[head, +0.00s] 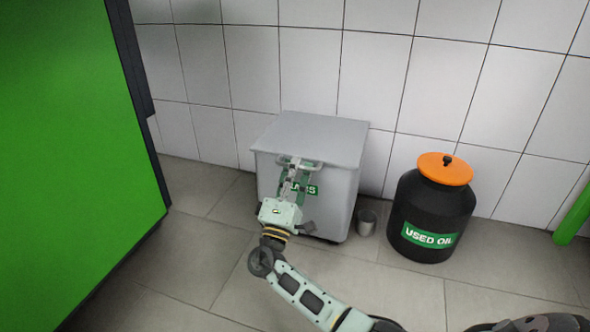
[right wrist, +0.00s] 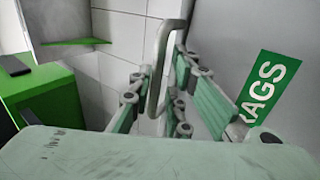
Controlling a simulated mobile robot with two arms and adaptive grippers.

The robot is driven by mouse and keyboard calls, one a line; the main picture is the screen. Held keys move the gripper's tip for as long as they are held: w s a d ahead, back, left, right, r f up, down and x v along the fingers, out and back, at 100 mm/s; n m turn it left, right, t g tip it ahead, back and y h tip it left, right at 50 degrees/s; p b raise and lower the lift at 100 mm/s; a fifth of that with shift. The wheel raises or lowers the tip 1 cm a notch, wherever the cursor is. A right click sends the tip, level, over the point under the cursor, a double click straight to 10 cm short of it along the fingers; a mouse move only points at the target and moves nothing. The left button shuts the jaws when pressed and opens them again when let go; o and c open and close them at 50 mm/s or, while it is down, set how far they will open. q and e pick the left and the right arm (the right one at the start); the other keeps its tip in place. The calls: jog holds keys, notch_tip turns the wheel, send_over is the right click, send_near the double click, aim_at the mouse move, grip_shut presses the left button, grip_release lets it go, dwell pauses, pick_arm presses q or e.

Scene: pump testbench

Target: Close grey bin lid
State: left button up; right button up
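The grey bin (head: 335,205) stands on the floor against the tiled wall, with a green "RAGS" label on its front. Its grey lid (head: 315,135) lies across the top and looks down; any small gap at the edge is too fine to tell. A metal handle (head: 297,162) sits at the lid's front edge. My right gripper (head: 294,170) is in front of the bin at the handle and partly covers the label. In the right wrist view, the handle (right wrist: 157,85) passes between the two spread fingers, which stand apart. My left gripper is not in view.
A black "USED OIL" drum (head: 430,215) with an orange lid stands to the right. A small metal cup (head: 367,222) is on the floor between bin and drum. A large green cabinet (head: 75,150) fills the left. The tiled floor in front is open.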

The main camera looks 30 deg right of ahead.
notch_tip(320, 180, up, 10)
jog(key=shift+a+r, duration=0.1)
dwell(0.4)
jog(key=s+a+f, duration=0.3)
jog(key=f, duration=0.5)
jog(key=shift+a, duration=0.15)
dwell(0.7)
jog(key=shift+f, duration=0.2)
jog(key=shift+a, duration=0.1)
